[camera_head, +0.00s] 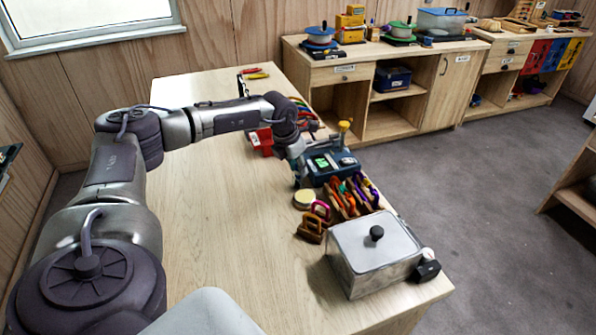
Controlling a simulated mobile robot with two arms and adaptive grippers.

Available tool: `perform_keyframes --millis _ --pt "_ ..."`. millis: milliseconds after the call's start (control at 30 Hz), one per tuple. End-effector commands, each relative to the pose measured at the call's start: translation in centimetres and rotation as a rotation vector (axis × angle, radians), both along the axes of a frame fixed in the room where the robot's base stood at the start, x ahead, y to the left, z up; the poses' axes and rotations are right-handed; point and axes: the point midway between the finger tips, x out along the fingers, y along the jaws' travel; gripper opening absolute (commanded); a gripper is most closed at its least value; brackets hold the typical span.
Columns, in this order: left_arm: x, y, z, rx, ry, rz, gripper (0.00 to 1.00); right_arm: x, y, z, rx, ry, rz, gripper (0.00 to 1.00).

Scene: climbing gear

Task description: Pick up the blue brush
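A row of small coloured items (353,193), in orange, green, purple and other colours, stands in a wooden holder near the right edge of the table. They may be brushes, but they are too small to tell, and I cannot clearly pick out a blue one. My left gripper (301,174) is low over the table, left of the dark blue device and behind the row. My own wrist largely hides its fingers, so I cannot see whether they are open or hold anything. My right gripper is out of view.
A dark blue device with a green screen (322,162) stands just behind the row. A lidded metal box (372,262) is in front, with brown blocks (311,229) and a pale round disc (304,200) to the left. The table's (225,235) left part is clear.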

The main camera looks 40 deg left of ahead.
Motion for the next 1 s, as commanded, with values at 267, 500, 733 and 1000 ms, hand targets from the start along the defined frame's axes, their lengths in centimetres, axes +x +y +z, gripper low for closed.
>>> perform_keyframes --millis 267,500,733,1000 --pt "0.0 0.0 0.0 0.0 -0.001 0.0 0.0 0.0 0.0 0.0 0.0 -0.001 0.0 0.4" --pt "0.1 0.0 0.4 0.0 -0.002 0.0 0.0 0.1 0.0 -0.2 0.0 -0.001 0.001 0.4" --pt "0.1 0.0 2.7 0.0 -0.004 0.0 0.0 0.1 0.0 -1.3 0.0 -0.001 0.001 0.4" --pt "0.3 -4.1 6.2 -0.001 -0.005 -0.008 0.0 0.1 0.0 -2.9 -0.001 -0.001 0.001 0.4"
